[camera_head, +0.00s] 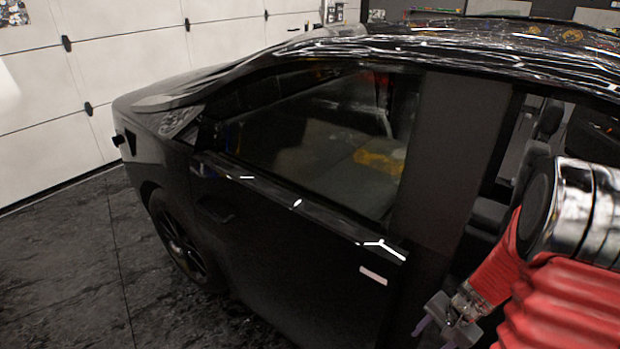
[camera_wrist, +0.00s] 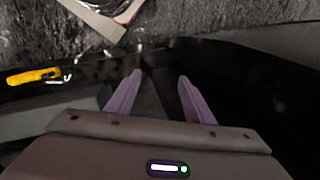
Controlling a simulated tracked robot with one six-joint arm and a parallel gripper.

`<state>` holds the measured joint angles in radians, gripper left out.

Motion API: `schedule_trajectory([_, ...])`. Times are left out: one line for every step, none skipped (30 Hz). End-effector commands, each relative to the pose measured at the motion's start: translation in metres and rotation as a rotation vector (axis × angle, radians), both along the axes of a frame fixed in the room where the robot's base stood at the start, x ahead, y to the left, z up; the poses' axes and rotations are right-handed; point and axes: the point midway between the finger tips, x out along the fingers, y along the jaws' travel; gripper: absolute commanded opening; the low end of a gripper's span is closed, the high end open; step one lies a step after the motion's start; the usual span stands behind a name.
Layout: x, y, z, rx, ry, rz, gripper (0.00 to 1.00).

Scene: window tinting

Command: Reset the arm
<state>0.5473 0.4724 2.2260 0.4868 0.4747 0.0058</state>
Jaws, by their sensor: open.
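My gripper (camera_head: 437,330) is at the lower right of the head view, low beside the black car door. Its two purple fingers stand apart in the wrist view (camera_wrist: 160,85), with nothing between them. My red-sleeved arm fills the right side of the head view and is bent, with the gripper end hanging downward. The black car (camera_head: 290,240) fills most of the head view, its side window (camera_head: 320,145) facing me.
The wrist view shows a yellow-handled tool (camera_wrist: 35,76) at left and a pale object (camera_wrist: 100,15) at the top on the dark floor. A white garage door (camera_head: 90,70) stands behind the car. Dark floor (camera_head: 70,260) is clear at left.

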Motion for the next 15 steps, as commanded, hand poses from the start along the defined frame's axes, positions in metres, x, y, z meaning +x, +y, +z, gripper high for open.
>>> schedule_trajectory([0.0,0.007,0.014,-0.004,-0.006,0.037,0.48])
schedule_trajectory([-0.001,0.011,0.02,-0.005,-0.007,0.058,0.48])
schedule_trajectory([-0.003,0.017,0.029,-0.006,-0.007,0.086,0.48])
schedule_trajectory([-0.005,0.021,0.035,-0.008,-0.008,0.107,0.48])
schedule_trajectory([-0.006,0.024,0.041,-0.009,-0.008,0.126,0.48])
schedule_trajectory([-0.008,0.029,0.05,-0.013,-0.008,0.155,0.48])
schedule_trajectory([-0.01,0.033,0.056,-0.015,-0.009,0.175,0.48])
schedule_trajectory([-0.012,0.037,0.062,-0.019,-0.009,0.195,0.48])
schedule_trajectory([-0.015,0.041,0.07,-0.022,-0.01,0.22,0.48])
schedule_trajectory([-0.017,0.045,0.076,-0.026,-0.01,0.24,0.48])
schedule_trajectory([-0.018,0.048,0.081,-0.03,-0.01,0.258,0.48])
schedule_trajectory([-0.022,0.053,0.089,-0.035,-0.011,0.283,0.48])
schedule_trajectory([-0.024,0.056,0.095,-0.04,-0.012,0.302,0.48])
schedule_trajectory([-0.026,0.059,0.1,-0.044,-0.011,0.32,0.48])
schedule_trajectory([-0.029,0.063,0.107,-0.052,-0.012,0.344,0.48])
